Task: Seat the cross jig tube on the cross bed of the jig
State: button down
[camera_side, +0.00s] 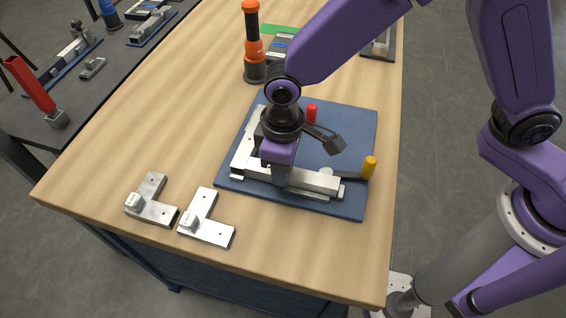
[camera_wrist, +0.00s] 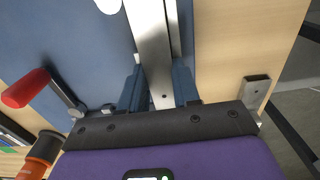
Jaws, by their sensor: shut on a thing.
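The cross jig tube (camera_side: 315,182) is a pale metal bar lying lengthwise along the front of the blue jig plate (camera_side: 345,205). My gripper (camera_side: 280,178) is shut on it from above, left of its middle. In the wrist view the fingers (camera_wrist: 160,88) stand on both sides of the tube (camera_wrist: 150,45). A narrow metal strip of the cross bed (camera_wrist: 174,25) shows beside the tube. Whether the tube touches the bed cannot be told. Another pale bar (camera_side: 243,152) runs along the plate's left side, partly hidden by my gripper.
A red-handled clamp (camera_side: 312,112) stands behind my gripper and a yellow-handled clamp (camera_side: 369,167) at the tube's right end. Two L-shaped brackets (camera_side: 150,203) (camera_side: 207,222) lie front left. An orange-and-black tool (camera_side: 253,45) stands behind the plate. Wood at the left is clear.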

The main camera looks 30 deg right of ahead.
jog(key=shift+f, duration=0.3)
jog(key=shift+c, duration=0.8)
grip_release()
jog(key=shift+r, duration=3.55)
jog(key=s+d+r+n, duration=0.1)
jog(key=s+d, duration=0.4)
jog(key=d, duration=0.4)
jog(key=s+d+r+n, duration=0.1)
jog(key=s+d+r, duration=0.1)
jog(key=s+d, duration=0.4)
jog(key=s+d+r+n, duration=0.1)
jog(key=s+d, duration=0.4)
jog(key=d, duration=0.9)
jog(key=shift+s+d+r+n, duration=0.2)
jog(key=shift+r+n, duration=0.1)
jog(key=shift+r, duration=0.1)
